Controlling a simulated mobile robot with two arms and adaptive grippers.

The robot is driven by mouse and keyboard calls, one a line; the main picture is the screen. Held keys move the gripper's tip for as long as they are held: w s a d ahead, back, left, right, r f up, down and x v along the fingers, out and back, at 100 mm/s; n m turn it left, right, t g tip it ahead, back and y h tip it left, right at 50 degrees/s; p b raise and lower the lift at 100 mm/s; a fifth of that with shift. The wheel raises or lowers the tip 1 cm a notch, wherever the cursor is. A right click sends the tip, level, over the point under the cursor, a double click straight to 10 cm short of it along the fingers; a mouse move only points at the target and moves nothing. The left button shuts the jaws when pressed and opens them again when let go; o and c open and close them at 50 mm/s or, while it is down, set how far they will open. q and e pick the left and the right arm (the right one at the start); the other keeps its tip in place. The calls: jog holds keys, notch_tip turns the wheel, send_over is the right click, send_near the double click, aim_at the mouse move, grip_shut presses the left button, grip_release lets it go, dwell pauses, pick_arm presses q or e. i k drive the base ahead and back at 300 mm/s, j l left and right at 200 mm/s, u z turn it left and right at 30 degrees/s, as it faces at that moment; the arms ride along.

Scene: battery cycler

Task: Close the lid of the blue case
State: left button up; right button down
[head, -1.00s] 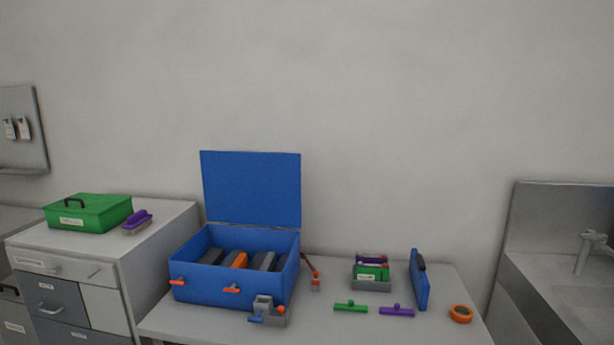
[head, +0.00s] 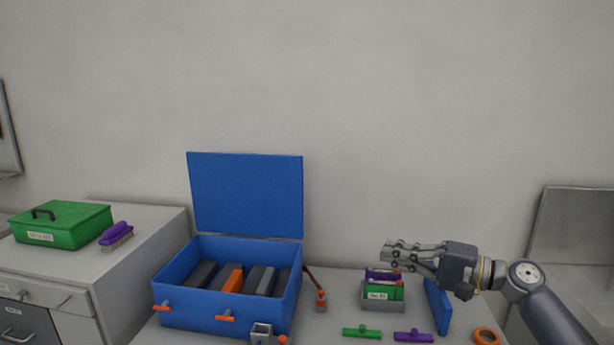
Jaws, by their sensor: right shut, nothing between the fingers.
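The blue case (head: 192,319) stands on the table with its lid (head: 247,196) raised upright at the back. Inside it lie several dark grey blocks (head: 259,280) and one orange block (head: 231,279). Two orange latches (head: 225,317) show on its front. My right gripper (head: 388,254) is shut and empty, to the right of the case. It is in the air above the small grey bin and points left, clear of the lid. My left gripper is not in view.
A grey bin (head: 384,306) with green and purple packs, a blue panel (head: 438,306), green (head: 361,332) and purple (head: 413,337) T-shaped pieces and orange tape (head: 486,337) are on the right. A red-brown cable tool (head: 318,292) lies beside the case. A green box (head: 62,225) and purple brush (head: 117,235) sit on the left cabinet.

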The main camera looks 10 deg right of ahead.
aim_at(248, 194)
jog(key=i, duration=1.4)
